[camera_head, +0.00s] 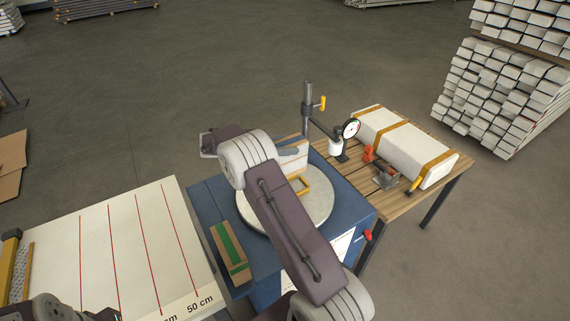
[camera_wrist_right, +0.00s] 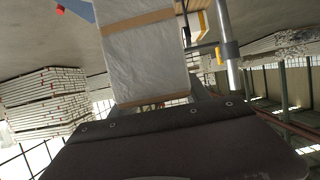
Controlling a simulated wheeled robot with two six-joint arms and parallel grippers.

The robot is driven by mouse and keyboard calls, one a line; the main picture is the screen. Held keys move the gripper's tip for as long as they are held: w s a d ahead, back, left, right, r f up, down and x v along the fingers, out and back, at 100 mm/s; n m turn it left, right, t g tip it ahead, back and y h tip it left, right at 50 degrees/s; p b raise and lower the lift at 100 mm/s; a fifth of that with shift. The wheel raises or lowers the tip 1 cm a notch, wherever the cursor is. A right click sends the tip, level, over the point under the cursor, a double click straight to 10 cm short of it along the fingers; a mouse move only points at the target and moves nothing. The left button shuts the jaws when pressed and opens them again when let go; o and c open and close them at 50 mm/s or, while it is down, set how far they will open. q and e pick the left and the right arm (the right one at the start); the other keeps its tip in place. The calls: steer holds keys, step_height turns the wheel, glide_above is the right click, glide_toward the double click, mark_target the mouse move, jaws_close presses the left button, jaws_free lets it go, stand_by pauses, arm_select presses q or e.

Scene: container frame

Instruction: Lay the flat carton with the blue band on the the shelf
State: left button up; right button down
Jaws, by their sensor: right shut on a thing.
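My right gripper (camera_wrist_right: 152,104) is shut on a pale, white-faced block with tan bands (camera_wrist_right: 147,60), which fills the space between its fingers in the right wrist view. In the head view this block (camera_head: 296,163) shows partly behind my right arm, above the round turntable (camera_head: 320,205). I see no blue band on its visible faces. A flat brown carton with a green band (camera_head: 222,235) lies on the blue bench left of the turntable. I cannot make out a shelf for certain. My left gripper is not in view.
A post with a dial gauge (camera_head: 351,128) stands close behind the turntable. A wooden table (camera_head: 345,182) at the right carries a long white strapped package (camera_head: 385,135) and an orange clamp. A white table with red lines (camera_head: 95,240) is at the left. Lumber stacks stand farther off.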

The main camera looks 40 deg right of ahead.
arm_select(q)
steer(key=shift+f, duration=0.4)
arm_select(e)
step_height(320, 180, up, 8)
steer(key=shift+r, duration=0.1)
